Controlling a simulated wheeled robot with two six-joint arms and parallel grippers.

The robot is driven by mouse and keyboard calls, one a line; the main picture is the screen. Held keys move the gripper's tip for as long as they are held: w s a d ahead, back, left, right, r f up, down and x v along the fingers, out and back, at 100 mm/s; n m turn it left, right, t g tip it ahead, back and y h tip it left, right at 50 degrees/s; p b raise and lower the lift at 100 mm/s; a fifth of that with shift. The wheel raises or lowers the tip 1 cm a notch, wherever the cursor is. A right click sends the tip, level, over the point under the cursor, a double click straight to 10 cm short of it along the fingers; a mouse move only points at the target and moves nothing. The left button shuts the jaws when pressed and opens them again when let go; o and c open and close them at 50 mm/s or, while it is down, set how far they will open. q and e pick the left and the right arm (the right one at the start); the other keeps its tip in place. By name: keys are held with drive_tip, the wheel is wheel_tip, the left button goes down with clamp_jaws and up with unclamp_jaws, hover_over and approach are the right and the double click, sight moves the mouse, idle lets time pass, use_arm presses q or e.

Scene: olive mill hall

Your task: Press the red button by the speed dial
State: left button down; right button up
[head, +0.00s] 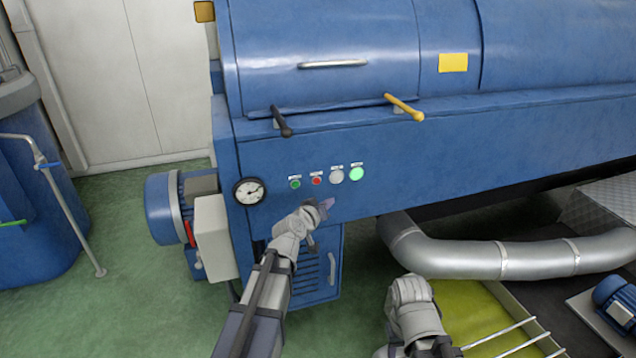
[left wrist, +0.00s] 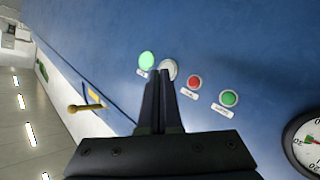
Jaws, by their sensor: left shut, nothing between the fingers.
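The red button (head: 317,181) is on the blue machine's front panel, between a green button (head: 295,184) and the grey speed dial (head: 337,177). In the left wrist view the red button (left wrist: 194,82) shows fully, right of my fingers, and the dial (left wrist: 168,69) is partly hidden behind them. My left gripper (head: 322,207) is shut and empty, just below the row of controls in the head view. In the left wrist view the left gripper's fingertips (left wrist: 160,74) overlap the dial; I cannot tell the gap to the panel. My right arm's grey links show low; its fingers do not.
A lit green lamp (head: 357,174) is right of the dial, and a round gauge (head: 249,191) is to the left. A black lever (head: 282,122) and a yellow lever (head: 404,107) stick out above. A silver pipe (head: 500,260) runs below at right.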

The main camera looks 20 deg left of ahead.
use_arm(q)
drive_tip(key=shift+w+a, duration=0.8)
drive_tip(key=shift+w, duration=0.4)
drive_tip(key=shift+w+a, duration=0.8)
drive_tip(key=shift+w, duration=0.35)
drive_tip(key=shift+w+a, duration=0.8)
drive_tip(key=shift+w, duration=0.4)
drive_tip(key=shift+w, duration=0.1)
drive_tip(key=shift+w+a, duration=0.25)
drive_tip(key=shift+w+a, duration=0.2)
drive_tip(key=shift+w, duration=0.1)
drive_tip(key=shift+s+d, duration=0.1)
drive_tip(key=shift+s, duration=0.05)
idle(0.3)
drive_tip(key=shift+s+d, duration=0.35)
drive_tip(key=shift+s, duration=0.2)
drive_tip(key=s+d, duration=0.1)
drive_tip(key=s, duration=0.1)
drive_tip(key=s+d, duration=0.1)
drive_tip(key=s, duration=0.1)
drive_tip(key=shift+d, duration=0.4)
